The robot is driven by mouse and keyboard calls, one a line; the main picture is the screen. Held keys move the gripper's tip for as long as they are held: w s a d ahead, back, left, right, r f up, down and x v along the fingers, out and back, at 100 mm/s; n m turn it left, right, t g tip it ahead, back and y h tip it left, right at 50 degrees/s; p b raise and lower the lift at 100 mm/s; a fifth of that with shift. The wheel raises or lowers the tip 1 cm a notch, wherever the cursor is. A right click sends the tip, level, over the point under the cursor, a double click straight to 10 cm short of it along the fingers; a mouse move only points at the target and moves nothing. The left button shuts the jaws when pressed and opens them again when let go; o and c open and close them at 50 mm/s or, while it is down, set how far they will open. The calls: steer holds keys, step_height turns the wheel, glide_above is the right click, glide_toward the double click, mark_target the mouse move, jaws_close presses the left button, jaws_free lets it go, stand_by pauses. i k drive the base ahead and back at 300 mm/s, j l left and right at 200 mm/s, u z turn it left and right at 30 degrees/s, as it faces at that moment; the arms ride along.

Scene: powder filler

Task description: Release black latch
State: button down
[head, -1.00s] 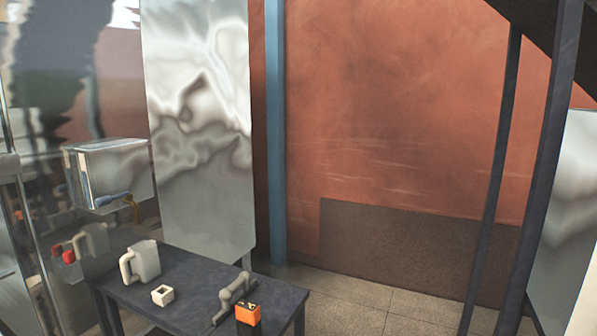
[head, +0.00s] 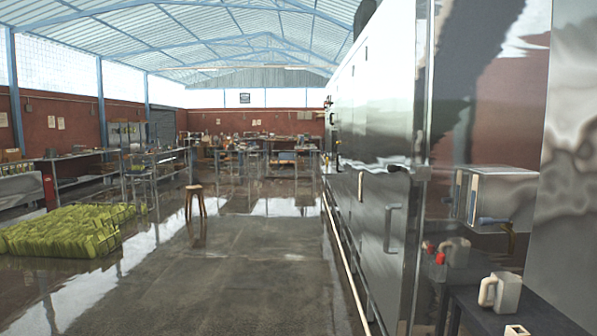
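A tall shiny metal machine (head: 375,120) with doors runs away from me along the right of the head view. A small dark latch-like part (head: 398,168) sits at the near edge of its front, beside a grey bracket. It is too small to tell whether it is fastened. Another dark handle (head: 338,162) shows farther along the front. A long grey handle (head: 389,228) is on the near door, which looks shut. My gripper is not in view.
A dark table (head: 470,312) at lower right holds a beige jug (head: 501,292) and a small white block (head: 516,330). The floor (head: 250,280) left of the machine is open. A wooden stool (head: 195,200) and green sacks (head: 62,230) stand farther left.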

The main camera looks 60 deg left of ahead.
mark_target(391, 168)
steer(key=u, duration=1.7)
steer(key=i+j, duration=0.1)
steer(key=i, duration=0.45)
steer(key=i+j+z, duration=0.1)
steer(key=i, duration=0.45)
steer(key=i+j, duration=0.2)
steer(key=i, duration=0.35)
steer(key=i+j, duration=0.15)
steer(key=i, duration=0.35)
steer(key=i+j+z, duration=0.1)
steer(key=i, duration=0.45)
steer(key=j, duration=0.05)
